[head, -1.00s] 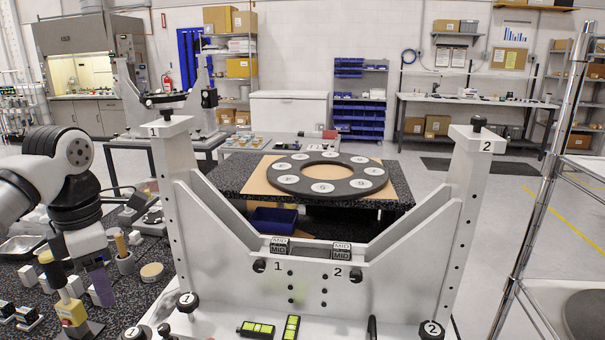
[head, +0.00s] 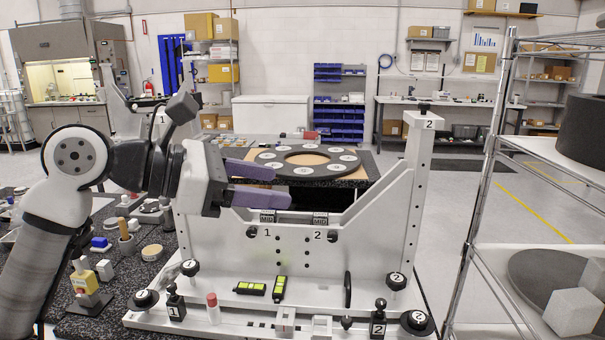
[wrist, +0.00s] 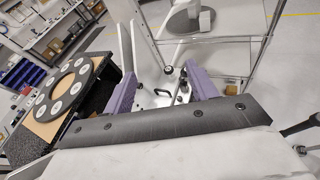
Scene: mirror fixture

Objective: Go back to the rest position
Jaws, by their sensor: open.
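My gripper (head: 252,184) is open and empty, with two purple fingers spread apart. In the head view it points right, in front of the upper left part of the white mirror fixture (head: 290,258). My arm comes in from the left and hides most of the fixture's left post. In the wrist view the purple fingers (wrist: 160,90) stand on either side of a gap. Through the gap I see the fixture's base and a dark knob. Nothing is between the fingers.
A black ring with numbered white discs (head: 265,155) lies on a table behind the fixture. A wire rack (head: 475,215) stands at the right. Small blocks, a yellow-and-grey piece (head: 88,284) and a round wooden disc (head: 152,252) lie on the speckled table at left. Open floor lies to the right.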

